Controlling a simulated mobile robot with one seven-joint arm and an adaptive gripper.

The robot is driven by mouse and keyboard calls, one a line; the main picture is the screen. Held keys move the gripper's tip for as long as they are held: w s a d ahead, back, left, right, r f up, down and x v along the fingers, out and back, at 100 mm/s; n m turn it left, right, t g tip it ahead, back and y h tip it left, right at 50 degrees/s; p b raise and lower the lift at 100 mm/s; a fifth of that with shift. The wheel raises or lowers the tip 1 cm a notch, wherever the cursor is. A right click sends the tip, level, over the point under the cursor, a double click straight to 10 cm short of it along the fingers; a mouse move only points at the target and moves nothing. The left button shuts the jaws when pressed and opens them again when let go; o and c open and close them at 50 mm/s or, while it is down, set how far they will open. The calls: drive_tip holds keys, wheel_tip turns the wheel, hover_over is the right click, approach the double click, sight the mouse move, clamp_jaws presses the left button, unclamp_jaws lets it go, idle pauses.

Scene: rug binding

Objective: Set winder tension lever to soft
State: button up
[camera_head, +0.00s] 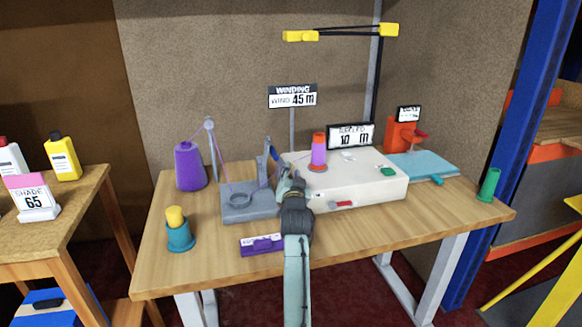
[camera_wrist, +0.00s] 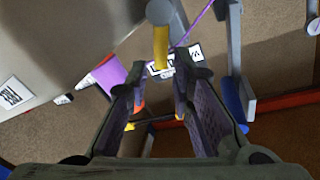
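The winder looks like the grey unit (camera_head: 247,203) on the table, with a purple thread running over it. A grey upright arm with blue on it (camera_head: 270,160) rises at its right side. My gripper (camera_head: 289,178) is at that side, between the grey unit and the white machine (camera_head: 370,180). In the wrist view my gripper (camera_wrist: 160,85) is open, its fingers apart with nothing held. A yellow bar (camera_wrist: 161,48) on a grey round piece shows beyond the fingertips, roughly in line with the gap; whether it is the tension lever I cannot tell. No soft marking is readable.
A purple cone (camera_head: 190,166) stands behind left. An orange-topped purple spool (camera_head: 319,152) sits on the white machine, which has a red lever (camera_head: 341,204). The front right tabletop is clear.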

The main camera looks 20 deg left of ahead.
drive_tip(key=shift+x, duration=1.45)
drive_tip(key=shift+c, duration=0.5)
clamp_jaws()
